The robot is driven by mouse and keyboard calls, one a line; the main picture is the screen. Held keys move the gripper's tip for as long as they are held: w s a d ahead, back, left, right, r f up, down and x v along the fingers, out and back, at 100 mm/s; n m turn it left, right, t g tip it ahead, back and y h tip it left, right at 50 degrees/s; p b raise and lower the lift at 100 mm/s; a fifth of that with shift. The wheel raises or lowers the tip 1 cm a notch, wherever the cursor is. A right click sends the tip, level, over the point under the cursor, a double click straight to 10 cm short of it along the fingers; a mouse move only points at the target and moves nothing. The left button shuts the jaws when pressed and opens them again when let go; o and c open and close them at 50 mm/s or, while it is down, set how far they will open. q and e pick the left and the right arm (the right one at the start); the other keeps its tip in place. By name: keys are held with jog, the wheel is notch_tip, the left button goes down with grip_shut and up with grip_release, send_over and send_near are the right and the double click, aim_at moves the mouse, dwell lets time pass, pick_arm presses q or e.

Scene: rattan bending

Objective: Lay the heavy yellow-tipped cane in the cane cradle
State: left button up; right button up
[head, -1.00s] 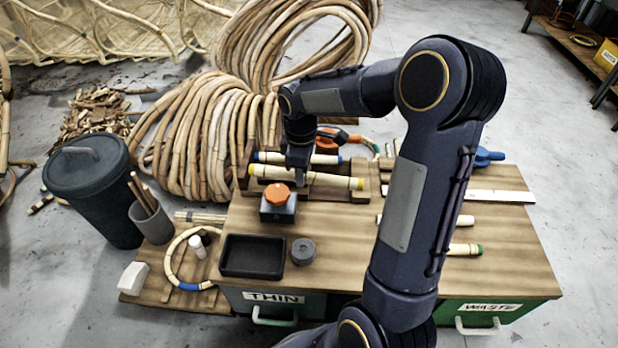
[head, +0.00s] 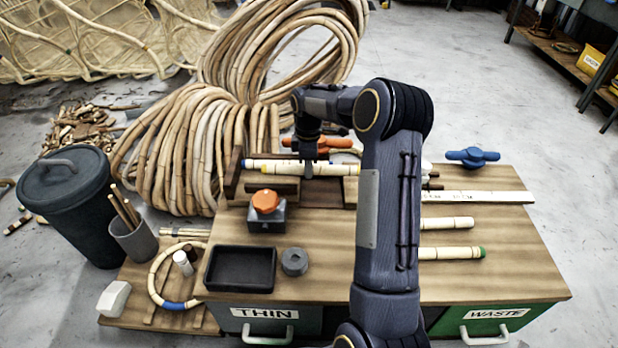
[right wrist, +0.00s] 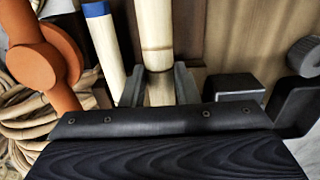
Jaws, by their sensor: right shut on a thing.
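My right gripper (head: 308,170) is shut on a pale cane (head: 340,169), the yellow-tipped one, near its middle. The cane lies level across the back of the bench, over a wooden rack that looks like the cane cradle (head: 231,180). In the right wrist view the held cane (right wrist: 154,30) passes between the fingers (right wrist: 160,88). A blue-tipped cane (right wrist: 103,35) lies beside it, apart from it, and in the head view its left end (head: 247,164) shows just behind. Whether the held cane touches the rack cannot be told. My left gripper is out of view.
Two canes (head: 450,253) (head: 447,223) lie at right, near a pale ruler (head: 490,197). Orange clamp handles (right wrist: 45,60) sit close behind.

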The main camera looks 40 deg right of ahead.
jog(key=shift+w+d+f, duration=0.1)
jog(key=shift+d+f, duration=0.05)
jog(key=shift+f, duration=0.05)
jog(key=f+b, duration=0.1)
jog(key=f, duration=0.2)
jog(key=shift+w+d+f+b, duration=0.2)
jog(key=shift+f+b, duration=0.2)
jog(key=shift+r, duration=0.1)
jog(key=o, duration=1)
